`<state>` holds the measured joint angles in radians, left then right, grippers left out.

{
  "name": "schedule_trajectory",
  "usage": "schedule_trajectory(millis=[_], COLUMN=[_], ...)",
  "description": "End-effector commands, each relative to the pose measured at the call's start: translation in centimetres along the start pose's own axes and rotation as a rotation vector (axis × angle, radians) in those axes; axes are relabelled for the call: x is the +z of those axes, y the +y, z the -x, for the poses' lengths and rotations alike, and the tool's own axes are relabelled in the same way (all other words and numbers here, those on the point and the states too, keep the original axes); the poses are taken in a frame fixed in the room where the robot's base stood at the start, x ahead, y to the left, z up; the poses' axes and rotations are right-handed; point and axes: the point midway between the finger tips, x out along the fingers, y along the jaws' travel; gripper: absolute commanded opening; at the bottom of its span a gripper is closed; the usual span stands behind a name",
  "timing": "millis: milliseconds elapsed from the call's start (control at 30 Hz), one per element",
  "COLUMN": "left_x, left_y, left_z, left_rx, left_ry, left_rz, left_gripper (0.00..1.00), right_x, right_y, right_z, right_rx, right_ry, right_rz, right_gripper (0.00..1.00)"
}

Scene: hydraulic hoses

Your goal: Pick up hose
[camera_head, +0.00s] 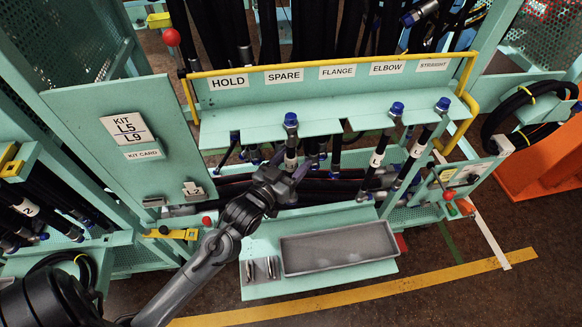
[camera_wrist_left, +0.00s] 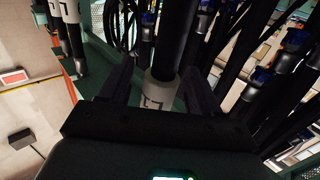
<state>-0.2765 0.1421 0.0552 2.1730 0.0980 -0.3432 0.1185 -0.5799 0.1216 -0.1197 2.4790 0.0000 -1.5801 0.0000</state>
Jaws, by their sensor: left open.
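Three black hoses with blue caps hang from the teal slotted shelf. The left hose (camera_head: 291,138) hangs under the SPARE label and has a white band (camera_head: 291,156). The other two, a middle hose (camera_head: 384,140) and a right hose (camera_head: 427,133), hang under ELBOW and STRAIGHT. Contact cannot be told. My right gripper is not in view.
A yellow rail (camera_head: 330,68) frames the labelled shelf (camera_head: 251,127). A grey tray (camera_head: 338,248) sits on the teal lower ledge. More dark hoses lie behind and below my gripper. A kit card panel (camera_head: 120,165) stands at the left. Open floor lies in front.

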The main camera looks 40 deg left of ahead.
Motion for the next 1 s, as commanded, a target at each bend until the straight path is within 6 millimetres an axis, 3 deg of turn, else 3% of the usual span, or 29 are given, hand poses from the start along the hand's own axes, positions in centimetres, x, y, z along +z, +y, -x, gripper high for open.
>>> schedule_trajectory(millis=[133,400,800,1000], left_x=[0.0,0.02,0.02,-0.12], left_y=[0.02,0.02,0.01,0.01], left_z=[-1.06,-1.17,-1.15,-1.15], left_rx=[0.0,0.0,0.0,0.0], left_ry=[0.0,-0.001,0.0,0.003], left_rz=[0.0,0.0,0.0,0.0], left_gripper=[0.63,0.61,0.0,0.0], right_x=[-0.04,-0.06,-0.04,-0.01], right_y=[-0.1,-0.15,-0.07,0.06], right_z=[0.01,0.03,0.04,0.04], right_rx=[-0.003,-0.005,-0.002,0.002], right_ry=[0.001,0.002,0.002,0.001], right_rz=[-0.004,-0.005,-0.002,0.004], right_gripper=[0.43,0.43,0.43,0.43])
